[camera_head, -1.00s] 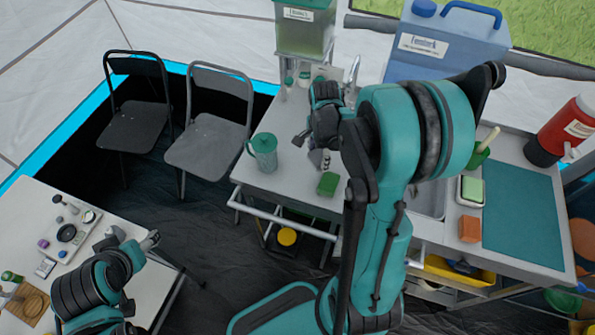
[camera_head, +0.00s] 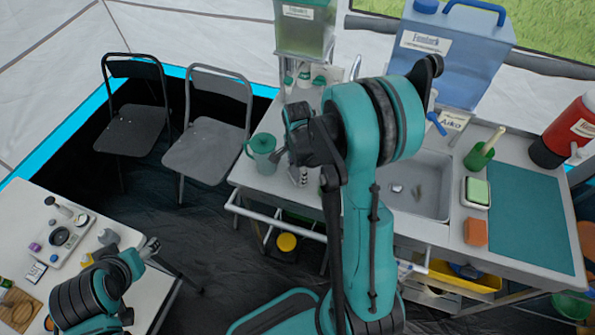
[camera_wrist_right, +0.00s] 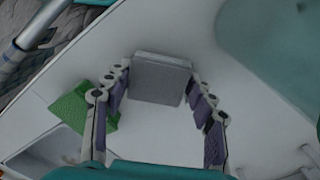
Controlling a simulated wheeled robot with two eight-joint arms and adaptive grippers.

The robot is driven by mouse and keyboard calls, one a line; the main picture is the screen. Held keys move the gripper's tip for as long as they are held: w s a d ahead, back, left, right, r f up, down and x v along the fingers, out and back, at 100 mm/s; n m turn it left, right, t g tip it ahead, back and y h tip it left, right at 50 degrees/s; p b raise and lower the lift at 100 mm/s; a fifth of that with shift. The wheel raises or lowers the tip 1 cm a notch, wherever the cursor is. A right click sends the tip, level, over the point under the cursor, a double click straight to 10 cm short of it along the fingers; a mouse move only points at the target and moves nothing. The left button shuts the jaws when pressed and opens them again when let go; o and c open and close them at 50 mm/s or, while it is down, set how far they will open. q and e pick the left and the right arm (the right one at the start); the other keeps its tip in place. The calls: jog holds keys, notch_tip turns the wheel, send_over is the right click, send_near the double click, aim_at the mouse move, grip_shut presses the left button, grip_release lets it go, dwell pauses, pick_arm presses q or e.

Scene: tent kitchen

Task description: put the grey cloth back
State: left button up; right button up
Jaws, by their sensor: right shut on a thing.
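The grey cloth (camera_wrist_right: 160,78) is a folded, flat grey block between the fingertips of my right gripper (camera_wrist_right: 160,92) in the right wrist view. My right gripper is shut on it, above the white counter. In the head view my right gripper (camera_head: 298,176) points down over the counter beside the teal pitcher (camera_head: 262,152); the cloth cannot be made out there. My left gripper (camera_head: 151,245) is by the right edge of the small white table, and its jaw opening is too small to judge.
A green cloth or sponge (camera_wrist_right: 75,108) lies left of the gripper in the wrist view; my arm hides it in the head view. The sink (camera_head: 425,185), orange sponge (camera_head: 475,232) and teal mat (camera_head: 530,230) are farther right. A dispenser (camera_head: 304,30) stands behind.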

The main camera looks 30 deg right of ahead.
aim_at(298, 170)
jog(key=shift+f, duration=0.2)
jog(key=o, duration=1.3)
jog(key=shift+r, duration=0.1)
jog(key=shift+r, duration=0.2)
notch_tip(298, 170, up, 11)
jog(key=p, duration=0.4)
jog(key=s+a+r+n+t, duration=0.2)
jog(key=s+a+r+n, duration=0.1)
jog(key=n, duration=0.3)
jog(key=s+a+r+n+t, duration=0.2)
jog(key=s+a+r+n, duration=0.1)
jog(key=n, duration=0.3)
jog(key=s+a+r+n+t, duration=0.3)
jog(key=s+a+r+n, duration=0.1)
jog(key=n, duration=0.3)
jog(key=shift+s+a, duration=0.3)
jog(key=shift+s, duration=0.2)
